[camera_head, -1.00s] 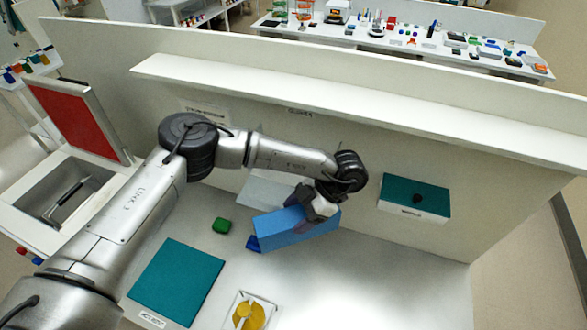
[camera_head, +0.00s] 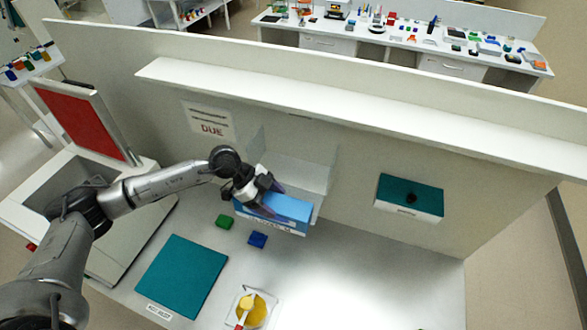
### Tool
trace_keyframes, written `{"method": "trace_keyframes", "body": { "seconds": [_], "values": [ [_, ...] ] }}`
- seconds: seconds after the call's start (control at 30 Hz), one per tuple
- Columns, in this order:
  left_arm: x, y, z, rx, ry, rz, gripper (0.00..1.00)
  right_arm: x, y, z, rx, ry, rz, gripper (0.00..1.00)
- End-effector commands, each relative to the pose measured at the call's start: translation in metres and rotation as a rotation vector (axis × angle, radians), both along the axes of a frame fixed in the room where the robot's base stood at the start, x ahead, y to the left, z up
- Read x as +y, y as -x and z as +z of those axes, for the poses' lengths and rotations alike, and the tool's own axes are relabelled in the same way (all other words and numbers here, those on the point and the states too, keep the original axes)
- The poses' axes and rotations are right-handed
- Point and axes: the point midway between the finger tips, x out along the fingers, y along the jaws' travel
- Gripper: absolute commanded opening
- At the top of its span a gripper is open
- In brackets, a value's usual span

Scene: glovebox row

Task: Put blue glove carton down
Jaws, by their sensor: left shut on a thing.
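The blue glove carton (camera_head: 288,208) is a long blue box with a white label strip along its front lower edge. My left gripper (camera_head: 262,199) is shut on its left part. The carton is in front of a pale, clear-walled holder (camera_head: 302,172) against the back panel and hides the holder's lower front. I cannot tell whether the carton touches the holder or the bench. My right gripper is not in view.
A teal mat (camera_head: 182,275) and a dish with a yellow item (camera_head: 250,309) are nearer. A teal-topped box (camera_head: 410,196) is at right. A shelf (camera_head: 350,107) overhangs the back.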

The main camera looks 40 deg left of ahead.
Motion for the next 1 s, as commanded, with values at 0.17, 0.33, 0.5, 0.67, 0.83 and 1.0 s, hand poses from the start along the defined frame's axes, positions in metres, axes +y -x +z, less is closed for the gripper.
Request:
{"method": "trace_keyframes", "body": {
  "seconds": [0.17, 0.33, 0.5, 0.67, 0.83, 1.0],
  "values": [
    [0.010, 0.001, 0.005, -0.004, -0.001, 0.228, 0.20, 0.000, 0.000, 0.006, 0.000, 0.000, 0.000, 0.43],
    [0.014, 0.001, 0.008, -0.003, 0.001, 0.332, 0.20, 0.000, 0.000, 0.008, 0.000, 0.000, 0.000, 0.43],
    [0.020, -0.011, 0.011, -0.004, 0.003, 0.373, 0.20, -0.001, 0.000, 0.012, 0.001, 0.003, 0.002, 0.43],
    [0.031, -0.045, 0.012, -0.004, 0.007, 0.379, 0.20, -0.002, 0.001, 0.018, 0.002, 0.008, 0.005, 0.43],
    [0.043, -0.084, 0.012, -0.002, 0.008, 0.377, 0.20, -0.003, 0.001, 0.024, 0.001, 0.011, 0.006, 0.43],
    [0.053, -0.118, 0.012, -0.001, 0.007, 0.374, 0.20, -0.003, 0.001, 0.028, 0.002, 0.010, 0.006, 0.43]
  ]
}}
